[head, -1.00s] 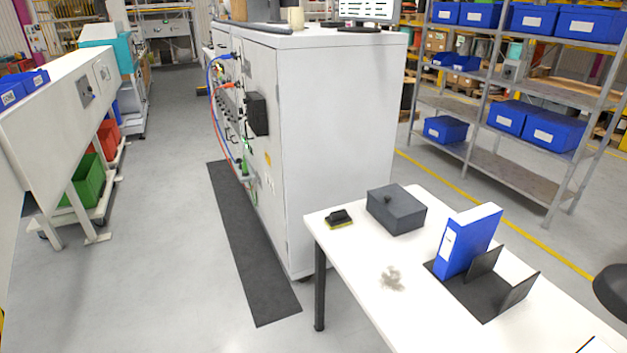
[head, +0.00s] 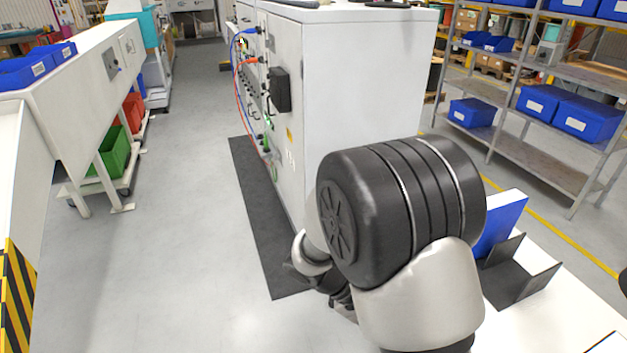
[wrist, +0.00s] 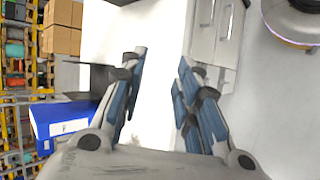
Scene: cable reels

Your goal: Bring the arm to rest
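My arm fills the centre and right of the head view, its dark joint and pale link standing in front of the white table (head: 590,315). In the wrist view my gripper (wrist: 162,58) is open, its two blue-padded fingers apart. Only a bare white surface shows between them, and nothing is held. A blue binder (wrist: 62,122) lies to the left of the fingers in the wrist view. It also shows in the head view (head: 503,222), partly behind my arm. In the head view the gripper's fingers cannot be made out.
A black organizer (head: 515,285) stands on the table beside the binder. A white cabinet (head: 350,90) with cables stands behind my arm. Shelves with blue bins (head: 590,122) are at the right. The grey floor at the left is free, beyond a yellow-black striped edge (head: 18,300).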

